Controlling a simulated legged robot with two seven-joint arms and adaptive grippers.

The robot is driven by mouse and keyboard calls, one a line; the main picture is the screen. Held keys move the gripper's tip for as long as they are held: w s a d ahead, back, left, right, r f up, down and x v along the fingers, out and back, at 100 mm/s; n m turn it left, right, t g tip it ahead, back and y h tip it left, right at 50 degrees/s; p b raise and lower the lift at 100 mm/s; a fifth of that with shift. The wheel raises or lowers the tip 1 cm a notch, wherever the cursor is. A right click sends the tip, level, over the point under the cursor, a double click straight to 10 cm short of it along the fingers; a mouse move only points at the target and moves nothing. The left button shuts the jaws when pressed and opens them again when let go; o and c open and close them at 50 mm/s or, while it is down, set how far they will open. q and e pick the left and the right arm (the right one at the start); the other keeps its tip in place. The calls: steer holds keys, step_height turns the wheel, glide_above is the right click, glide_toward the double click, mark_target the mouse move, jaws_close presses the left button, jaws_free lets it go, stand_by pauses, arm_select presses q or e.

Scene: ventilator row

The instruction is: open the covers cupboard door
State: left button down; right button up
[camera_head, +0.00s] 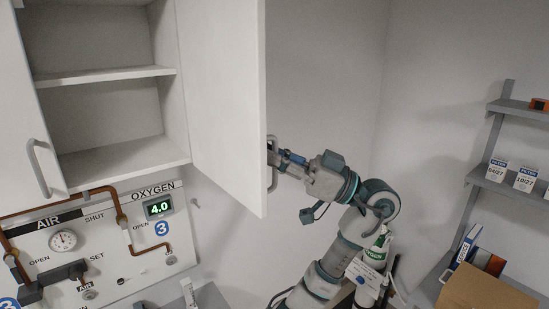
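The white wall cupboard (105,74) is at the upper left, with bare shelves visible inside. Its right door (222,100) stands swung well out from the cupboard. That door's grey handle (273,146) shows at its outer edge. The left door (22,110), with its own grey handle (41,168), is at the left picture edge and also stands away from the opening. My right gripper (279,161) is at the right door's handle, its fingers pointing left toward it. The fingertips are partly hidden there, so I cannot tell whether they are closed on the handle. My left gripper is out of view.
Below the cupboard is a gas panel (100,240) with copper pipes, a gauge and a display reading 4.0. A green-topped oxygen cylinder (374,262) stands close to my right arm. At right are grey shelves (520,190) with filter boxes and a cardboard box (485,290).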

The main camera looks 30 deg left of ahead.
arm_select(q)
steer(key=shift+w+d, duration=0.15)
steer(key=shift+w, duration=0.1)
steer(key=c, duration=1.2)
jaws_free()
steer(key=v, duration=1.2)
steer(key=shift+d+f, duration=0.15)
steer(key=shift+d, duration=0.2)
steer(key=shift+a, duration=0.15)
